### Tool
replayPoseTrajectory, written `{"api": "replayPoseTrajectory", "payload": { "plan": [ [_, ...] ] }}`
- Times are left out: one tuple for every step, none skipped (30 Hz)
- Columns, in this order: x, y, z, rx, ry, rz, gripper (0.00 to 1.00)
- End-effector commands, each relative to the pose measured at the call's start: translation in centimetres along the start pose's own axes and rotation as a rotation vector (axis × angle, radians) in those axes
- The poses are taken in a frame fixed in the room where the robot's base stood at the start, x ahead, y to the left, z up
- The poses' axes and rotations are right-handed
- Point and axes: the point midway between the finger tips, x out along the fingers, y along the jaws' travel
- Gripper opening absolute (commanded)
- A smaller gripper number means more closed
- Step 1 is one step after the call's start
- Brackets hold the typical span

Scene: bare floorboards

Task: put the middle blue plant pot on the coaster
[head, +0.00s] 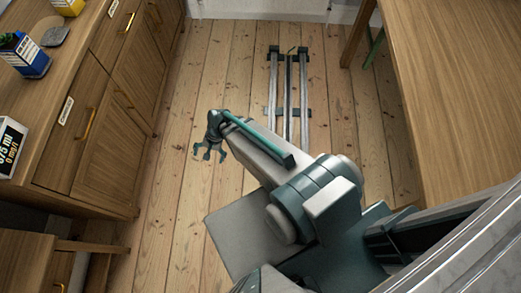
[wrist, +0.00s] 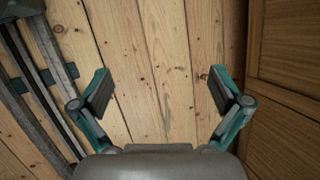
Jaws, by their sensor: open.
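My gripper (head: 209,154) is open and empty above the floorboards, to the right of the cabinet in the head view. In the wrist view its two fingers (wrist: 160,90) are spread wide with only floorboards between them. On the cabinet top at the upper left of the head view stands a blue, white and yellow item (head: 25,55) with a little green at its top left; I cannot tell whether it is a plant pot. A small flat grey piece (head: 55,36) lies behind it, possibly the coaster. No middle blue pot can be made out clearly.
The wooden cabinet (head: 110,100) with drawers runs along the left. A wooden table (head: 455,90) is at right. Floor rails (head: 289,95) lie between.

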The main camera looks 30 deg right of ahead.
Motion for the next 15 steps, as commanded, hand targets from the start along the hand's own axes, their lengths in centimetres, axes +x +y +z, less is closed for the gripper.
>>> {"api": "replayPoseTrajectory", "payload": {
  "plan": [
    [0.8, 4.2, 1.2, -0.059, -0.024, 0.083, 0.99],
    [1.1, 6.4, 1.8, -0.100, -0.040, 0.130, 0.99],
    [1.5, 9.2, 2.5, -0.154, -0.065, 0.193, 0.99],
    [1.7, 11.2, 3.1, -0.194, -0.086, 0.236, 0.99],
    [1.9, 13.2, 3.8, -0.232, -0.109, 0.278, 0.99],
    [1.9, 15.6, 4.6, -0.279, -0.140, 0.330, 0.99],
    [1.9, 17.2, 5.2, -0.314, -0.164, 0.365, 0.99],
    [1.9, 18.7, 5.7, -0.345, -0.188, 0.397, 0.99],
    [1.8, 20.5, 6.4, -0.383, -0.219, 0.434, 0.99],
    [1.6, 21.6, 6.9, -0.408, -0.240, 0.459, 0.99],
    [1.6, 22.7, 7.3, -0.430, -0.259, 0.480, 0.99],
    [1.4, 23.8, 7.8, -0.456, -0.283, 0.504, 0.99],
    [1.3, 24.5, 8.1, -0.473, -0.298, 0.519, 0.99],
    [1.2, 25.0, 8.3, -0.486, -0.310, 0.531, 0.99],
    [1.1, 25.6, 8.6, -0.500, -0.323, 0.542, 0.99]
  ]
}}
